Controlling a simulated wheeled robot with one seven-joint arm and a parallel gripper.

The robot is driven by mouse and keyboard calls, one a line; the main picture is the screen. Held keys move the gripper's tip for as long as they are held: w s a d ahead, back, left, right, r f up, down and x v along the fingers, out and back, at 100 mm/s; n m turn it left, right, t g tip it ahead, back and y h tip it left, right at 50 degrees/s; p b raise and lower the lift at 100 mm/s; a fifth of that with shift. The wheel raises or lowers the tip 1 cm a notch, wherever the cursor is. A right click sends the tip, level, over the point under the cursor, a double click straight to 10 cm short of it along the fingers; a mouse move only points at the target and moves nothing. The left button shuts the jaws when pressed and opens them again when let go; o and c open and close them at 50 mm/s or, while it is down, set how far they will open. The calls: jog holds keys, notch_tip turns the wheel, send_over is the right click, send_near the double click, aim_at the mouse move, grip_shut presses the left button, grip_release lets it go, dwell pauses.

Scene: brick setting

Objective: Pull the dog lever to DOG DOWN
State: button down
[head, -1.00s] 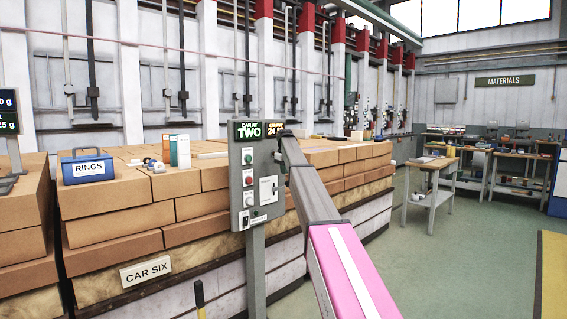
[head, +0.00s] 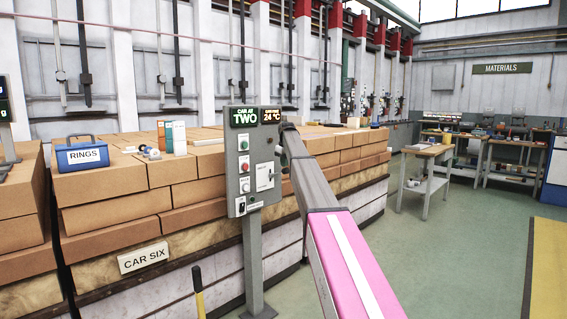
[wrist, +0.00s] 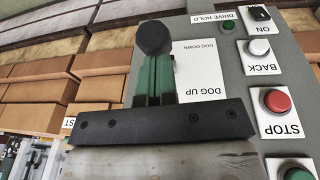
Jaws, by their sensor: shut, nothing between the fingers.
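The control panel (head: 252,160) stands on a grey post, and its white dog lever plate (head: 265,176) shows at its right side. In the wrist view the panel appears upside down, with the lever plate (wrist: 200,70) lettered DOG UP and DOG DOWN. A round black knob (wrist: 153,37), apparently the dog lever's, shows beside the DOG DOWN lettering. My gripper (wrist: 152,78) has green fingers, shut together with nothing between them, pointing at the knob. Whether they touch it I cannot tell. The lever's shaft is hidden. In the head view my arm hides the gripper's end.
The panel also carries a red STOP button (wrist: 275,101), a white BACK button (wrist: 259,48) and a black ON switch (wrist: 260,14). Stacked brown bricks on CAR SIX (head: 143,257) lie behind the panel. A workbench (head: 428,155) stands right, with green floor free before it.

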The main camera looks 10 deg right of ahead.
notch_tip(320, 180, down, 12)
jog(key=s+d+t+y, duration=0.2)
jog(key=t+y, duration=0.2)
jog(key=t, duration=0.2)
jog(key=shift+s+r+t+y, duration=0.15)
jog(key=shift+s+t+y, duration=0.15)
jog(key=shift+s+y, duration=0.1)
jog(key=shift+a, duration=0.1)
